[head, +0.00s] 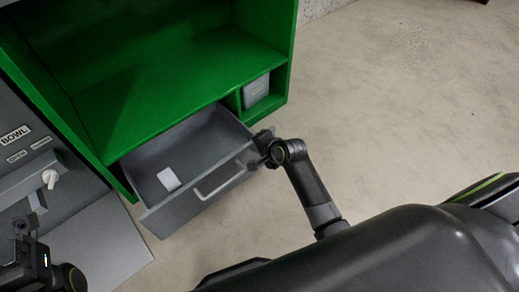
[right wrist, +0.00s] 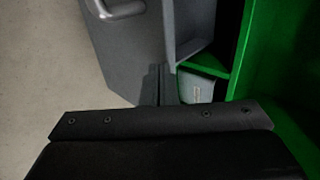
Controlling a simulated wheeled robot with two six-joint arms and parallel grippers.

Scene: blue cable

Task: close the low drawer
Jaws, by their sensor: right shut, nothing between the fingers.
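The low grey drawer (head: 202,191) is pulled out from the bottom of the green cabinet (head: 165,75). A small white item (head: 169,179) lies inside it. Its pale bar handle (head: 220,184) is on the front face. My right gripper (head: 262,148) is shut and empty at the right end of the drawer front; I cannot tell whether it touches. In the right wrist view the drawer front (right wrist: 130,60) and part of the handle (right wrist: 118,8) show ahead of the fingers. My left gripper (head: 25,240) is at the lower left; its fingers are too unclear to read.
A small cubby with a grey box (head: 256,90) is right of the drawer, and the box also shows in the right wrist view (right wrist: 198,89). A grey appliance with a white knob (head: 50,178) stands at the left. Open floor (head: 400,110) lies to the right.

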